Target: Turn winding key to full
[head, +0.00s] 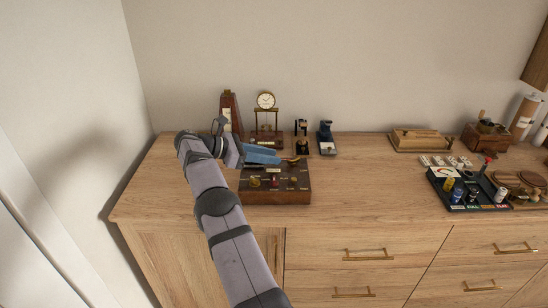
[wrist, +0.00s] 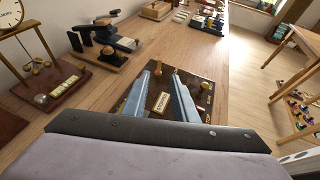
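A dark wooden box (head: 275,196) stands on the cabinet top and carries several small fittings. A brass, key-like piece (head: 255,181) is at its front left, a dark red knob (head: 274,181) in the middle, and another brass piece (head: 294,181) at the right. I cannot tell for sure which is the winding key. My gripper (head: 280,158) is over the back of the box. In the wrist view, its blue fingers (wrist: 166,72) are apart, with a label plate (wrist: 162,102) and an orange-brown knob (wrist: 158,67) showing between or beyond them. Nothing is visibly held.
Behind the box stand a metronome (head: 230,112), a brass clock (head: 265,101), a small black stand (head: 301,136) and a blue device (head: 326,139). A wooden tray (head: 420,140) and a black tray (head: 462,207) are to the right. The cabinet top (head: 365,185) between is clear.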

